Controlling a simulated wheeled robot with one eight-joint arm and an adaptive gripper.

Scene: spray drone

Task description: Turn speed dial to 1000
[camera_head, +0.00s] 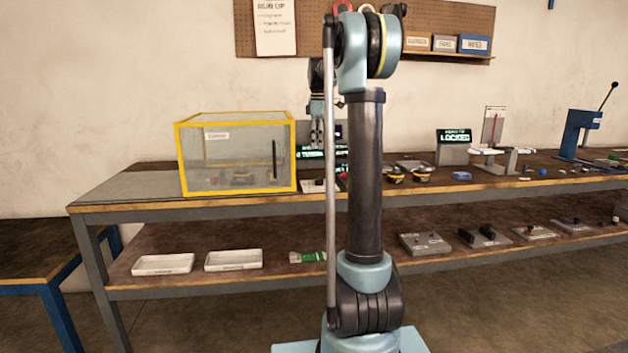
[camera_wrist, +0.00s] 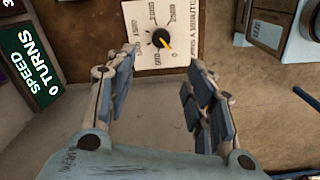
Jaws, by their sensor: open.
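The speed dial (camera_wrist: 161,38) is a black round knob with a yellow pointer on a cream panel (camera_wrist: 146,60) at the top of the wrist view. The pointer aims to the lower right in that view. Numbers ring the knob, but they are too small and turned to read surely. A dark green display (camera_wrist: 30,66) at the left reads "SPEED 0 TURNS". My gripper (camera_wrist: 163,64) is open and empty, with its fingers spread to either side below the dial, apart from it. In the head view my gripper (camera_head: 316,132) points down above the bench, behind my arm.
A yellow-framed clear box (camera_head: 236,190) stands left of my gripper on the bench (camera_head: 130,196). A "LOCKED" display (camera_head: 454,136) and small parts stand to the right. In the wrist view a boxy fixture (camera_wrist: 268,30) is at the upper right. Bare surface lies between.

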